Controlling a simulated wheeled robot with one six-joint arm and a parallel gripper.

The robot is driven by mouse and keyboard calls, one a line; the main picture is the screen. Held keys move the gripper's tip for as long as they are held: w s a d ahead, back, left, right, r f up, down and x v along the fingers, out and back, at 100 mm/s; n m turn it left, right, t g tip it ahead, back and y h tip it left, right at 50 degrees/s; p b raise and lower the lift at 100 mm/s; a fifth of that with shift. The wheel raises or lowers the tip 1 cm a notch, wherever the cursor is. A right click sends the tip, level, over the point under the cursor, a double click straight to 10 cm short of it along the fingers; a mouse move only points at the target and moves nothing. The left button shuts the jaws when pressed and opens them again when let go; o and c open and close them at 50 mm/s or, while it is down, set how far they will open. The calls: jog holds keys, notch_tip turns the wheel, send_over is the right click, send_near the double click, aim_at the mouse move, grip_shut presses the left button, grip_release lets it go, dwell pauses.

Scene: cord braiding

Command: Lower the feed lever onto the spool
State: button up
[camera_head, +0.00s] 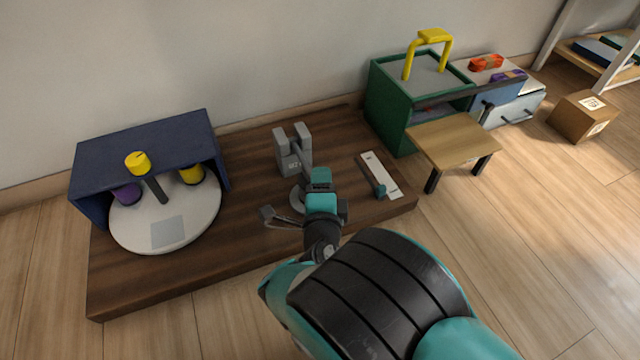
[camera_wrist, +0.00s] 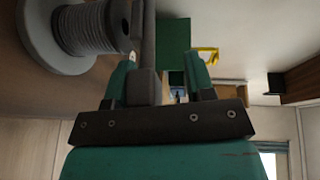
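The feed lever is a thin grey bar rising from the grey bracket (camera_head: 293,152) in the head view; my gripper hides its near end there. In the wrist view the lever (camera_wrist: 143,50) ends in a blocky tip between my fingers. My gripper (camera_head: 320,180) is open. In the wrist view its teal fingers (camera_wrist: 157,78) stand apart, with the lever close to the left one and a clear gap to the right one. The grey ribbed spool (camera_wrist: 92,28) is at upper left of the wrist view, beside the lever. In the head view it is mostly hidden behind my gripper.
A wooden board (camera_head: 240,253) carries the bracket. A dark blue housing (camera_head: 140,150) with a white turntable (camera_head: 195,222) stands at left. A green cabinet (camera_head: 390,105) and small table (camera_head: 452,142) stand further right.

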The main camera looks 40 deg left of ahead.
jog(key=p+v, duration=0.5)
jog(key=v, duration=0.2)
jog(key=shift+s+d, duration=0.15)
jog(key=shift+d, duration=0.05)
